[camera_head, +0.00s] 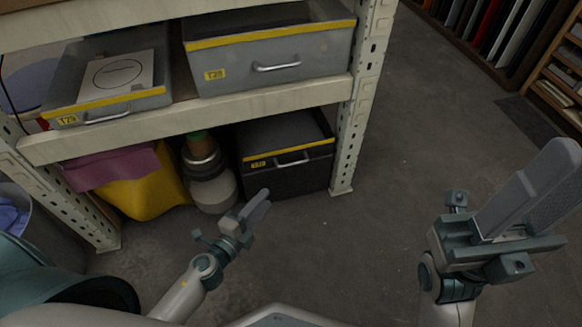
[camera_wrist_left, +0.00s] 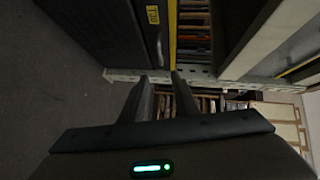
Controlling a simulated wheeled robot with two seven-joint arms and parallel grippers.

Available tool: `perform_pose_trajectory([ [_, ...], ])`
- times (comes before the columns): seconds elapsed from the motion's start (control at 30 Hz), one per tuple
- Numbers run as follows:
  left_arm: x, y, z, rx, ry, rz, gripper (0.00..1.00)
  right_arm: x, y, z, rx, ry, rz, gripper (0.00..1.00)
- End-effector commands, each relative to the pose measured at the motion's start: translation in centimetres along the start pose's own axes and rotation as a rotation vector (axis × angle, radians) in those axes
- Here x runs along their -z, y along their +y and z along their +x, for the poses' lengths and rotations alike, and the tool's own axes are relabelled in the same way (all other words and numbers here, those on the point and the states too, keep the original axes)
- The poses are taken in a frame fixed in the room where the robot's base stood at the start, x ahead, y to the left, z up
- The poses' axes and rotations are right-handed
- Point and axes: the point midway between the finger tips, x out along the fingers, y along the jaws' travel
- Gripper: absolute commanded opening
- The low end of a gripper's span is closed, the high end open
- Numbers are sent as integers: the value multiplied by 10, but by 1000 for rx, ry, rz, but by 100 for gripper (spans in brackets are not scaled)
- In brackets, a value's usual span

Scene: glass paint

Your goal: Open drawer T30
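The black lower drawer (camera_head: 290,172) stands under the shelf at the right and looks like T30, though its yellow label (camera_head: 258,165) is too small to read surely. It has a yellow top strip and a pale bar handle (camera_head: 292,160). My left gripper (camera_head: 260,205) is below and in front of it, apart from the handle. In the left wrist view, the gripper (camera_wrist_left: 162,80) is open and empty, with the dark drawer front (camera_wrist_left: 105,30) and handle (camera_wrist_left: 160,45) beyond its fingertips. My right gripper (camera_head: 535,190) is at the right, away from the shelf; its finger gap is unclear.
Grey drawers T28 (camera_head: 270,60) and T29 (camera_head: 115,100) sit on the shelf above. A metal flask (camera_head: 208,175) and a yellow bin with purple cloth (camera_head: 150,190) stand left of the black drawer. The shelf post (camera_head: 352,120) rises at right. Floor right of it is clear.

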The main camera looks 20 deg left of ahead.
Motion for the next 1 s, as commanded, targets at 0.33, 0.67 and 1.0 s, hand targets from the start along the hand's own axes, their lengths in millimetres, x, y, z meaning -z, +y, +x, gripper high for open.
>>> perform_pose_trajectory([
  [0.33,0,-1,43,2,0,2,28,0,0,0,0,-2,-2,31],
  [0.67,0,-1,99,2,1,1,28,-1,0,-3,0,-6,-2,31],
  [1.0,0,0,150,1,-1,1,28,1,-1,-2,3,9,6,31],
])
